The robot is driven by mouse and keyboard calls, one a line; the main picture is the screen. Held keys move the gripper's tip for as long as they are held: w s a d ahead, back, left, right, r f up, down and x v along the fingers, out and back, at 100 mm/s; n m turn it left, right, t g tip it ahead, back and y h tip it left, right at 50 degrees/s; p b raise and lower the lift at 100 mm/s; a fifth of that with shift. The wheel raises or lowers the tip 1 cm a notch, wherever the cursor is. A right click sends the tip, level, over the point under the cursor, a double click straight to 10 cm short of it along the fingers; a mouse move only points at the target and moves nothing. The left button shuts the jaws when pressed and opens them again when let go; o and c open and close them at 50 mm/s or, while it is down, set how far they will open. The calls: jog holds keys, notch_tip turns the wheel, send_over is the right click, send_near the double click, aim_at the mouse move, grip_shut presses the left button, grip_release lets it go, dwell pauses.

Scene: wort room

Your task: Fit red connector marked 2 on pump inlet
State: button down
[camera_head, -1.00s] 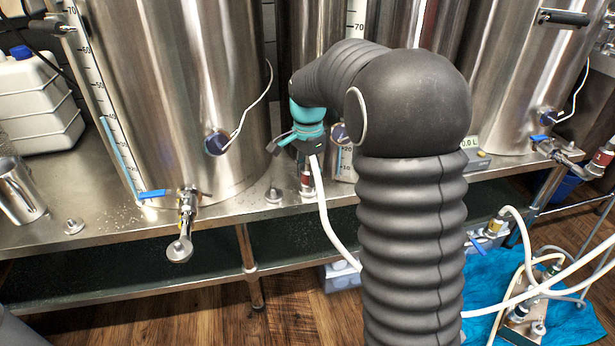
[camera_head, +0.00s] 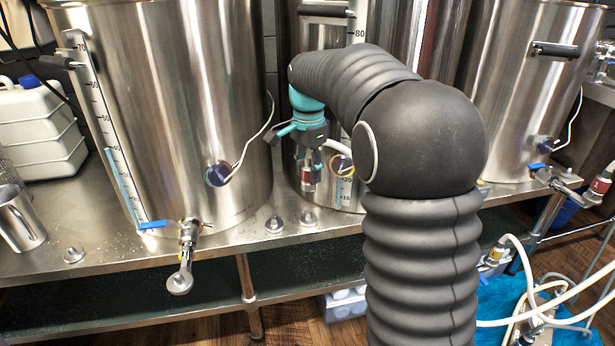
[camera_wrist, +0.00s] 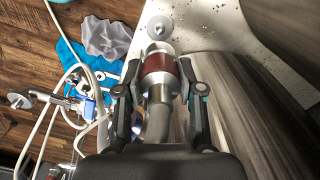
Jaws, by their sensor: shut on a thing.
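My gripper (camera_wrist: 160,88) is shut on a connector with a dark red band (camera_wrist: 158,64), seen in the wrist view. A hose leads from its metal end back between the fingers. In the head view my gripper (camera_head: 312,140) holds this red connector (camera_head: 308,176) in front of the middle kettle, above the steel bench. I cannot read a number on it.
Steel kettles stand on the bench (camera_head: 100,245); the left kettle (camera_head: 150,120) has a protruding valve (camera_head: 187,240). Loose steel fittings (camera_head: 308,219) lie on the bench. Another red connector (camera_head: 599,184) is at the right kettle's valve. Pale hoses (camera_head: 535,322) loop around the pump.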

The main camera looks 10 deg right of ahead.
aim_at(308, 157)
jog(key=shift+r, duration=0.1)
jog(key=shift+r+p, duration=1.6)
jog(key=shift+r, duration=0.6)
